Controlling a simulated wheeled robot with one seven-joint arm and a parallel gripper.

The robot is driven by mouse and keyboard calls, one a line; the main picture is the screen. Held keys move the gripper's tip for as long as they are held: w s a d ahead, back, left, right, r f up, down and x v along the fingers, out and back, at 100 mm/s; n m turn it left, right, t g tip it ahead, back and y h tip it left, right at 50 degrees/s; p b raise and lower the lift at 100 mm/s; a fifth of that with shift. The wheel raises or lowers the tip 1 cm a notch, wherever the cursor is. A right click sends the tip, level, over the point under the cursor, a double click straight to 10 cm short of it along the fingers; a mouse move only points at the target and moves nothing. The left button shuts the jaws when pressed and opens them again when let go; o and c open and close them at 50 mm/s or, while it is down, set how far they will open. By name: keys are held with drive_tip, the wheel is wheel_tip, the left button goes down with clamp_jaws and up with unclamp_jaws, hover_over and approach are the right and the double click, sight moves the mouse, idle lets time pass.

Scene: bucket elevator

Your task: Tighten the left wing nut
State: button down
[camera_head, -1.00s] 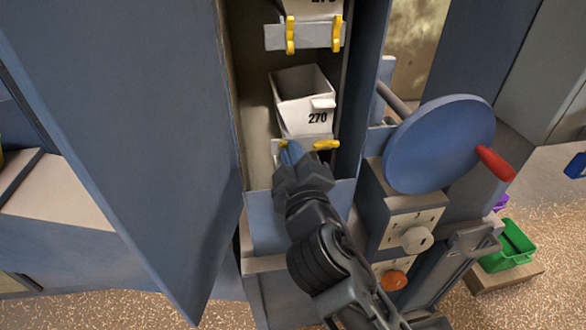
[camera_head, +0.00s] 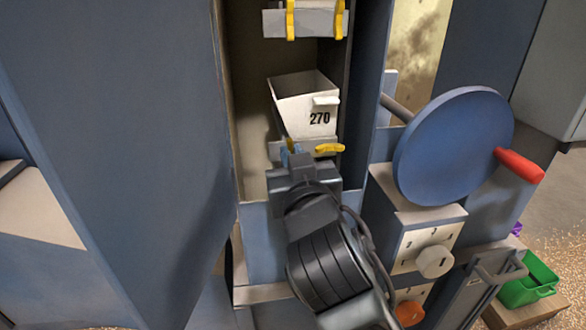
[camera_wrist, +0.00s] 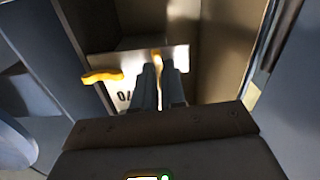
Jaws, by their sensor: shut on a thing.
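A white bucket (camera_head: 308,105) marked 270 sits inside the open elevator shaft, with a grey strip (camera_head: 312,148) below its front. The left wing nut (camera_head: 291,144), yellow, shows only as a sliver behind my fingertips; it also peeks out in the wrist view (camera_wrist: 157,54). My gripper (camera_head: 291,157) reaches into the shaft from below and is shut on the left wing nut. Its two fingers lie close together in the wrist view (camera_wrist: 158,78). The right wing nut (camera_head: 329,149) lies nearly level on the same strip; the wrist view shows it left of my fingers (camera_wrist: 102,77).
Another strip above carries two upright yellow wing nuts (camera_head: 290,20). A blue handwheel (camera_head: 454,145) with a red handle (camera_head: 519,165) and a dial box (camera_head: 433,250) stand right of the opening. A large blue panel (camera_head: 115,130) stands left. A green bin (camera_head: 528,282) is lower right.

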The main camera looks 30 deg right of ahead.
drive_tip(key=shift+m+b, duration=0.3)
drive_tip(key=shift+m, duration=0.2)
drive_tip(key=c, duration=1.2)
unclamp_jaws()
drive_tip(key=v, duration=0.8)
